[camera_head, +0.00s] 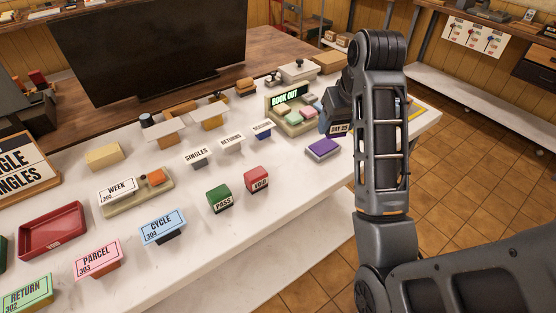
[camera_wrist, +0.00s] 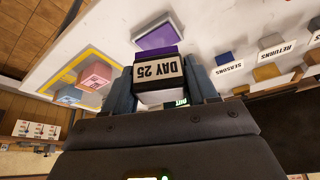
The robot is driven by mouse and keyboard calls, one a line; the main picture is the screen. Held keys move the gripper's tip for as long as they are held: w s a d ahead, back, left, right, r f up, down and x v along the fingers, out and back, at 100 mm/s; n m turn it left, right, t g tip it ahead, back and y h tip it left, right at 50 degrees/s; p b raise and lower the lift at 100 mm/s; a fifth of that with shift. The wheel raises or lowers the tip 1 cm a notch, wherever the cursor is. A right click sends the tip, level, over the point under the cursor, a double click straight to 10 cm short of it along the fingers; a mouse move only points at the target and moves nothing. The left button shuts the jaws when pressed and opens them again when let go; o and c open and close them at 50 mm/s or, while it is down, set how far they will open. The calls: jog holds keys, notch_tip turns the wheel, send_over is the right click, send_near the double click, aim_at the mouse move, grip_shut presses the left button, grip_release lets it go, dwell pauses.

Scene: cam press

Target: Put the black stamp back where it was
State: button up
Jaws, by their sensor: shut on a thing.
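The black stamp with a white "DAY 25" label (camera_wrist: 160,72) is held between the two fingers of my gripper (camera_wrist: 163,88) in the wrist view. Its label also shows in the head view (camera_head: 339,129), just below the jaws of my gripper (camera_head: 338,118). The purple ink pad (camera_head: 323,148) lies on the white counter beside and below the stamp; in the wrist view it shows just beyond the stamp (camera_wrist: 156,36). I cannot tell whether the stamp touches the counter.
A "BOOK OUT" machine (camera_head: 287,101) with coloured keys stands behind the stamp. The "SEASONS" (camera_head: 262,130) and "RETURNS" (camera_head: 231,142) blocks are left of it. A red "VOID" stamp (camera_head: 256,179) and green "PASS" stamp (camera_head: 219,199) stand nearer. A yellow outline (camera_wrist: 112,52) holds pink and blue blocks.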

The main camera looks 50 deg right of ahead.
jog(key=b, duration=0.4)
send_over(287, 166)
jog(key=s, duration=0.1)
jog(key=f, duration=0.4)
jog(key=a+f, duration=0.1)
jog(key=f, duration=0.1)
jog(key=shift+s+f, duration=0.1)
jog(key=shift+f, duration=2.15)
jog(key=shift+f, duration=0.2)
jog(key=o, duration=0.8)
jog(key=shift+o, duration=0.2)
jog(key=shift+r, duration=0.1)
jog(key=p+v, duration=0.5)
jog(key=v, duration=0.7)
